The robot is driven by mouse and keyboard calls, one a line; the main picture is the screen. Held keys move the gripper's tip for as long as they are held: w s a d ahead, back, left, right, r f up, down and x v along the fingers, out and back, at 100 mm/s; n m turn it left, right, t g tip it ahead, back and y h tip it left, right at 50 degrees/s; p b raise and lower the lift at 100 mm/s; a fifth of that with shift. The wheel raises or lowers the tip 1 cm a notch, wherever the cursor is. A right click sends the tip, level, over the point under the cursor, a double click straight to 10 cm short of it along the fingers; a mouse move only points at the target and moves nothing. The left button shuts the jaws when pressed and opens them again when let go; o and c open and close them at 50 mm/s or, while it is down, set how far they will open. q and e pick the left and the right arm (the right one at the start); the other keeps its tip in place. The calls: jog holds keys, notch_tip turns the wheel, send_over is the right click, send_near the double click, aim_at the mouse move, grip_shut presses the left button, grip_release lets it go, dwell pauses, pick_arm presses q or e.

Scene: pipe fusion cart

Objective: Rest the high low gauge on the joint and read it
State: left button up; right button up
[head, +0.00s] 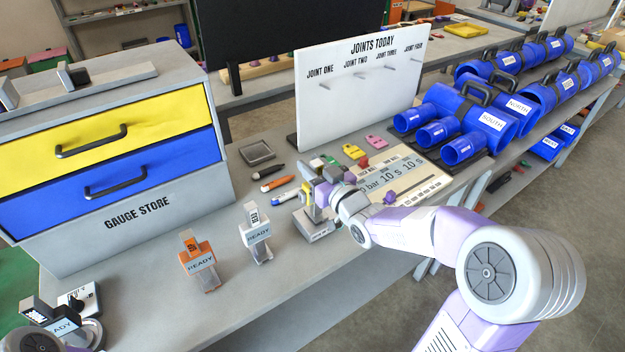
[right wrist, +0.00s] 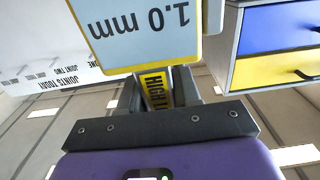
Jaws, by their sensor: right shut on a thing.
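The high low gauge shows in the right wrist view as a yellow-edged display (right wrist: 143,32) reading "1.0 mm", upside down, on a yellow stem lettered "HIGH". My right gripper (head: 322,188) is shut on that stem. In the head view the gripper is over the bench, just above a grey stand (head: 316,228); the gauge is mostly hidden there, and I cannot tell whether it touches the stand. Blue pipes (head: 489,121), one labelled "SOUTH", lie at the right, well apart from the gripper. Which joint is meant is unclear.
A gauge cabinet (head: 110,150) stands at the left. An orange gauge (head: 199,262) and a white gauge (head: 256,235) stand on the bench in front. A white joints board (head: 358,85) stands behind; pens, tags and a printed sheet (head: 405,175) lie near it.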

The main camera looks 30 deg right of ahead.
jog(key=shift+f, duration=0.3)
jog(key=o, duration=1.1)
jog(key=shift+r, duration=0.1)
jog(key=shift+c, duration=0.2)
